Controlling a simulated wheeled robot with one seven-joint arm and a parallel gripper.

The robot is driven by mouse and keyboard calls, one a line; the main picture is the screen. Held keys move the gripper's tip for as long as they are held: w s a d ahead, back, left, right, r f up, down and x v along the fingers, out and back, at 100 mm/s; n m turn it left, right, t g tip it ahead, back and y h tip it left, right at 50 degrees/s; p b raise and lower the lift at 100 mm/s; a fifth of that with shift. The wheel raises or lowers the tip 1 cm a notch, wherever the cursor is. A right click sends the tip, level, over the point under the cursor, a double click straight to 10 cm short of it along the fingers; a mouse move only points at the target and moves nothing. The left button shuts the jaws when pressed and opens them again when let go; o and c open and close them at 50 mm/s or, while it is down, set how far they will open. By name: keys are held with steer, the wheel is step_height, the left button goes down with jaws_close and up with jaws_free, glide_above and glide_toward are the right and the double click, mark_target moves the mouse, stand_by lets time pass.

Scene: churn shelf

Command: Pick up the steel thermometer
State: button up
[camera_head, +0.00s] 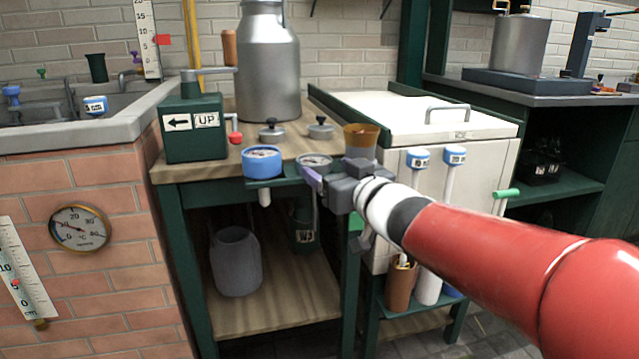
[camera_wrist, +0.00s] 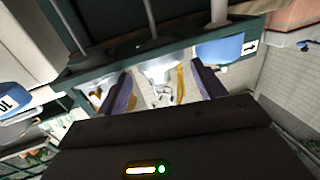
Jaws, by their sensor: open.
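The steel thermometer (camera_head: 315,160), with a pale round dial, sits in a green rack at the front edge of the wooden-topped stand, between a blue dial thermometer (camera_head: 262,161) and a brown cup-shaped piece (camera_head: 361,138). My gripper (camera_head: 318,180) is open right in front of it and partly covers it. In the wrist view a shiny pale metal piece (camera_wrist: 163,72), apparently the steel thermometer, lies between my two purple-lined fingers (camera_wrist: 162,88). I cannot tell whether they touch it. The blue thermometer also shows in the wrist view (camera_wrist: 222,48).
A green box marked UP (camera_head: 194,128) and a large milk can (camera_head: 267,65) stand behind on the stand. A white chest (camera_head: 415,118) is close on the right, with blue-capped tubes (camera_head: 418,160) on its front. A brass dial (camera_head: 80,228) hangs on the brick wall.

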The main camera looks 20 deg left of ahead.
mark_target(316, 160)
steer(key=x, duration=0.6)
steer(key=shift+f+b, duration=0.1)
steer(key=shift+b, duration=0.3)
steer(key=c, duration=0.6)
